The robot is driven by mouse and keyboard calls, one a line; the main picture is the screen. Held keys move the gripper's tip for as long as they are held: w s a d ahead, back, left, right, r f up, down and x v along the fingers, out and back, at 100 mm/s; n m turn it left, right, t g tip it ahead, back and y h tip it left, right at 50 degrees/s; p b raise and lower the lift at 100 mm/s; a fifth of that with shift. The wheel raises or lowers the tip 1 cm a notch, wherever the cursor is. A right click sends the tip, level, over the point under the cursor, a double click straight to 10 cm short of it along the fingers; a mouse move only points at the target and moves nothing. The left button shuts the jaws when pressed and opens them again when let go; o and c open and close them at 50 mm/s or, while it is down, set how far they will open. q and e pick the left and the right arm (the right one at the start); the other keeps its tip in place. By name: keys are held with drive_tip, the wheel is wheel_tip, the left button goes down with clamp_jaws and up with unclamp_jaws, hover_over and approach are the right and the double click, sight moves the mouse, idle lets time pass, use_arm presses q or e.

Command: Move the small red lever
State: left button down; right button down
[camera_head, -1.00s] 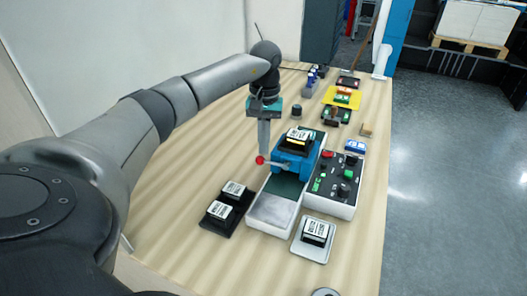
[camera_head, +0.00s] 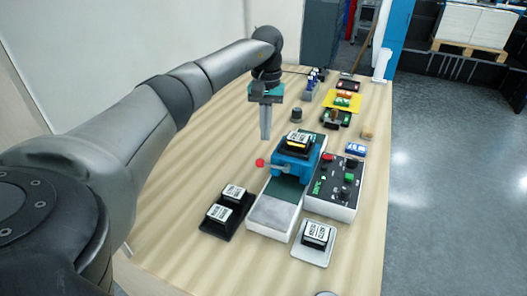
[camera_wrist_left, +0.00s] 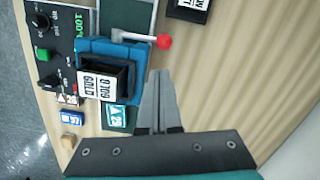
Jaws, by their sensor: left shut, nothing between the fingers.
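The small red lever is a metal rod with a round red knob (camera_head: 260,162) on the left side of the blue machine (camera_head: 292,167). The red knob also shows near the top of the left wrist view (camera_wrist_left: 164,42), with its rod reaching to the blue machine (camera_wrist_left: 140,55). My left gripper (camera_head: 265,138) is shut and empty. It is above the table, behind the knob in the head view, and apart from it. Its closed fingers (camera_wrist_left: 157,88) point toward the lever side in the wrist view. My right gripper is not in view.
A control box (camera_head: 336,185) with buttons and knobs stands right of the blue machine. A black tray (camera_head: 215,226) with labelled blocks is at the front left, and a white tray (camera_head: 310,252) is at the front. Bare table (camera_head: 190,180) lies to the left.

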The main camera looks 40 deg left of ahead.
use_arm(q)
wheel_tip(320, 180, up, 14)
drive_tip(key=w+p, duration=0.1)
drive_tip(key=shift+a+f+p, duration=0.2)
drive_tip(key=shift+a+p, duration=0.15)
drive_tip(key=shift+p, duration=0.05)
drive_tip(key=shift+f, duration=0.1)
